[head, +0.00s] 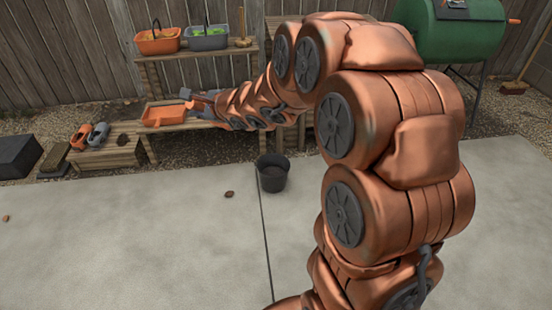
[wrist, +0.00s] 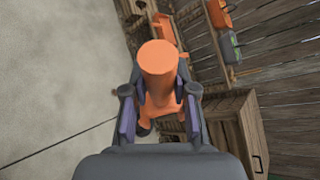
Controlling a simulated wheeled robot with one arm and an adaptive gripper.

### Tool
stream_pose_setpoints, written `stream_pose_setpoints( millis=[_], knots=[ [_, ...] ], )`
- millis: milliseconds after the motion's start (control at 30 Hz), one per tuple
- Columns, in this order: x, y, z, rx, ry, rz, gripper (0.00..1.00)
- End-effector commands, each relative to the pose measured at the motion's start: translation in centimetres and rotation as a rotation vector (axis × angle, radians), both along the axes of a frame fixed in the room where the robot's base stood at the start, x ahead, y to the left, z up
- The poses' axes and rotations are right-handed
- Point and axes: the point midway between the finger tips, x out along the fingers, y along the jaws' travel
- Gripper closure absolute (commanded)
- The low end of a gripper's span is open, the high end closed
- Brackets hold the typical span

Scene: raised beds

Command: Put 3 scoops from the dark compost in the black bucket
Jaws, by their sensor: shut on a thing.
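My gripper (wrist: 158,104) is shut on the orange handle of a scoop (wrist: 158,62) in the wrist view. The handle points at the camera and hides most of the scoop, so I cannot tell whether it holds anything. In the head view my gripper (head: 203,103) is at the low wooden bench, beside an orange tray-like thing (head: 160,116). The black bucket (head: 273,175) stands upright on the paving, right of and nearer than the gripper. Its inside looks dark and I cannot make out any contents. I cannot make out the dark compost for certain.
An orange basket (head: 158,42) and a grey basket (head: 207,40) stand on the upper shelf by the fence. Orange and grey items (head: 90,135) lie on a low wooden stand at left. A green barrel (head: 460,35) is at back right. Paving around the bucket is mostly clear.

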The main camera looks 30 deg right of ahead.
Motion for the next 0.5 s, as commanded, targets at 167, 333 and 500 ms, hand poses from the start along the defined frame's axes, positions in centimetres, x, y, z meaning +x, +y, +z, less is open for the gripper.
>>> stream_pose_setpoints(
  millis=[167, 333, 500],
  knots=[
    [0.0, 0.0, 0.0, 0.0, -0.001, 0.0, 1.0],
    [0.0, 0.0, 1.1, 0.002, -0.003, 0.001, 1.0],
    [0.0, 0.0, 2.8, 0.0, -0.002, 0.001, 1.0]
  ],
)
